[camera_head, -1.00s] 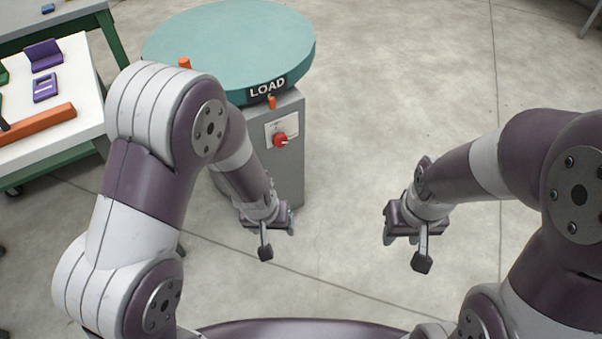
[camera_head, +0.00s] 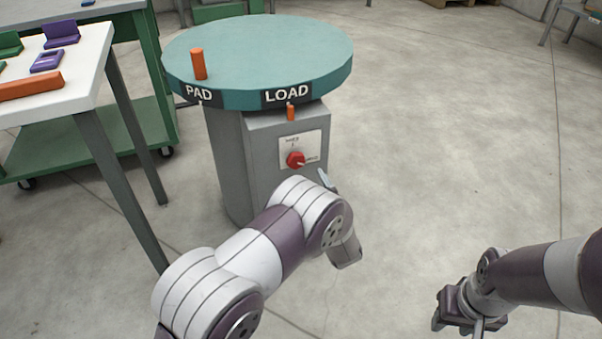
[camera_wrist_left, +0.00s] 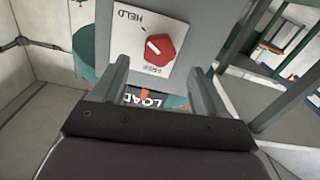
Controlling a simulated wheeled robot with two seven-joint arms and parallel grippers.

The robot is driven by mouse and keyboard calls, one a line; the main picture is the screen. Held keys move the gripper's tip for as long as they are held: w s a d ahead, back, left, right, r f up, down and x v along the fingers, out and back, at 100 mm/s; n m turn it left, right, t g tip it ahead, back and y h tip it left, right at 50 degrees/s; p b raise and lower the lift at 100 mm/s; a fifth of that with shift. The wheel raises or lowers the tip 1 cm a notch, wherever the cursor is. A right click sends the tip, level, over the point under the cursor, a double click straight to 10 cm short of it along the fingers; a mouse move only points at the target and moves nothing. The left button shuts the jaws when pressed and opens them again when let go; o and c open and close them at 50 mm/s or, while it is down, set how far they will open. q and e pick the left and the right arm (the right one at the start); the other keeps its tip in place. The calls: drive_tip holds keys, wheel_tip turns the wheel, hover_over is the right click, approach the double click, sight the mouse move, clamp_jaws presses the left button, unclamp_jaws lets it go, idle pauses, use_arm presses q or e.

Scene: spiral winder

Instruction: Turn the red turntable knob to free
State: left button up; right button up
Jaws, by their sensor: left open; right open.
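The red knob (camera_head: 295,160) sits on a white label plate on the front of the grey pedestal (camera_head: 233,165), under the teal turntable (camera_head: 258,55). In the left wrist view the knob (camera_wrist_left: 160,50) has a white mark on its left side; "HELD" is printed at the upper left, and smaller text below is hard to read. My left gripper (camera_wrist_left: 160,68) is open, its fingers either side of the knob in that view, with no visible contact. In the head view my left arm hides most of that gripper (camera_head: 326,180). My right gripper (camera_head: 463,318) is open and empty at lower right.
An orange peg (camera_head: 198,64) stands on the turntable, by the "PAD" and "LOAD" rim labels. A small orange tab (camera_head: 290,112) is below the rim. A white table (camera_head: 85,75) with several parts stands at left. The floor to the right is clear.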

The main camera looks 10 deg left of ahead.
sight(297, 164)
use_arm(q)
drive_tip(key=b+x, duration=0.2)
drive_tip(key=x, duration=0.3)
drive_tip(key=shift+w+a+f, duration=0.1)
drive_tip(key=shift+w+f, duration=0.05)
drive_tip(key=shift+f, duration=0.05)
drive_tip(key=shift+w+a+r, duration=0.2)
drive_tip(key=shift+w+a, duration=0.1)
drive_tip(key=shift+w, duration=0.15)
drive_tip(key=c, duration=1.1)
drive_tip(key=shift+o, duration=0.2)
